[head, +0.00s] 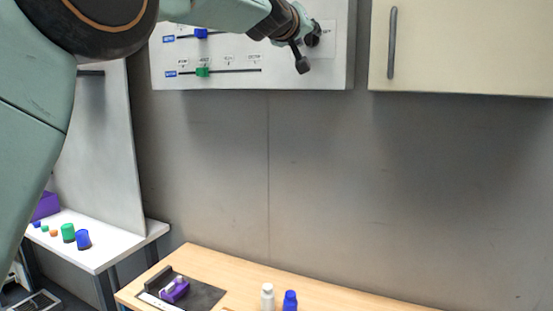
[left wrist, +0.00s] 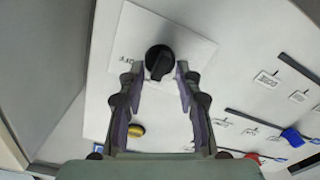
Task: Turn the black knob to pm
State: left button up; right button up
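The black knob (left wrist: 159,62) sits on a white square plate (left wrist: 190,45) in the left wrist view. A small label that seems to read OFF is left of it; no pm label can be read. My left gripper (left wrist: 158,72) is open, with its two fingertips on either side of the knob's lower part. I cannot tell whether they touch it. In the head view my left gripper (head: 307,52) is at the right part of the white wall panel (head: 240,50), and the knob is mostly hidden there. My right gripper is in neither view.
The panel also has a blue slider (head: 201,33), a green slider (head: 202,72) and a yellow button (left wrist: 136,131). A cream cabinet (head: 460,50) hangs to the right. Below are a wooden table (head: 215,260) with bottles and a white table (head: 100,255). The wall between is clear.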

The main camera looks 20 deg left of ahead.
pick_arm(q)
jog(key=n, duration=0.3)
jog(key=shift+s+n, duration=0.15)
jog(key=shift+n, duration=0.15)
jog(key=n, duration=0.2)
jog(key=shift+a+f+n+p, duration=0.1)
jog(key=shift+n+p, duration=0.3)
jog(key=shift+n, duration=0.4)
jog(key=s+b, duration=0.4)
jog(key=s, duration=0.4)
jog(key=a+f+m+g+y+b, duration=0.1)
jog(key=a+f+m, duration=0.1)
jog(key=f, duration=1.4)
jog(key=w+a+f+m+g+y+b, duration=0.1)
jog(key=a+f+m+g+y+b, duration=0.1)
jog(key=f, duration=1.4)
jog(key=shift+a+f+g, duration=0.15)
jog(key=shift+a+g, duration=0.1)
jog(key=shift+g, duration=0.05)
jog(key=shift+w+f, duration=0.1)
jog(key=shift+w, duration=0.25)
